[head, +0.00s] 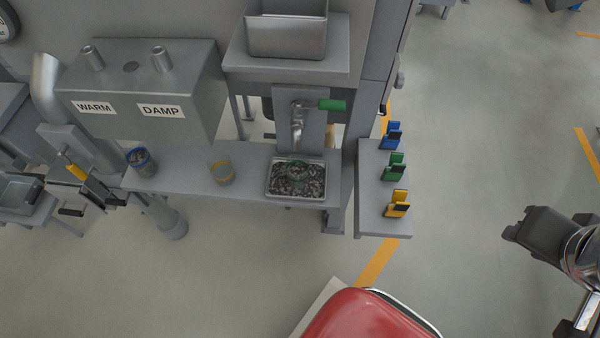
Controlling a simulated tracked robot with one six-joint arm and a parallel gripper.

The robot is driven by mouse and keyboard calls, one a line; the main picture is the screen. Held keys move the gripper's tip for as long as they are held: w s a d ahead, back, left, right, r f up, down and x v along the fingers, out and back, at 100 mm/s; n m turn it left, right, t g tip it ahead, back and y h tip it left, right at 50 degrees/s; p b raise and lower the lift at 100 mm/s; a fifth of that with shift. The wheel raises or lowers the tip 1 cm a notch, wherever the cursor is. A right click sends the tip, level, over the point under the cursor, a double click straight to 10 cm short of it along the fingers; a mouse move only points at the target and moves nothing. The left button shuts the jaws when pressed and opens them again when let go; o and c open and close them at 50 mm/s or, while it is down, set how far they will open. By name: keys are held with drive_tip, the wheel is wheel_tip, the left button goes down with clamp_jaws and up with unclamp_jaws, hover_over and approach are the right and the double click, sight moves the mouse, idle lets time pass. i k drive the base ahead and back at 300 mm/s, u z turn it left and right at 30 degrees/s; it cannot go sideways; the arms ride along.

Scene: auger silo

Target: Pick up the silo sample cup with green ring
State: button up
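The cup with the green ring (296,162) seems to stand in a shallow tray (269,190) below the spout. The tray is heaped with dark grey pieces that hide most of the cup, so only hints of green show. A cup with a yellow ring (221,174) stands left of it on the grey shelf, and a cup with a blue ring (141,162) stands farther left. My gripper (514,232) is at the right edge, over open floor, far from the cups. Its finger gap cannot be made out.
A spout with a green handle (332,105) hangs above the tray. A grey box labelled WARM and DAMP (140,85) overhangs the shelf (190,182). Blue, green and yellow clips (395,166) stand on a side ledge. My red body is in front.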

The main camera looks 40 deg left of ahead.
sight(298, 166)
drive_tip(key=z, duration=0.05)
drive_tip(key=k, duration=1.65)
drive_tip(key=u, duration=1.6)
drive_tip(key=i, duration=0.95)
drive_tip(key=u, duration=0.05)
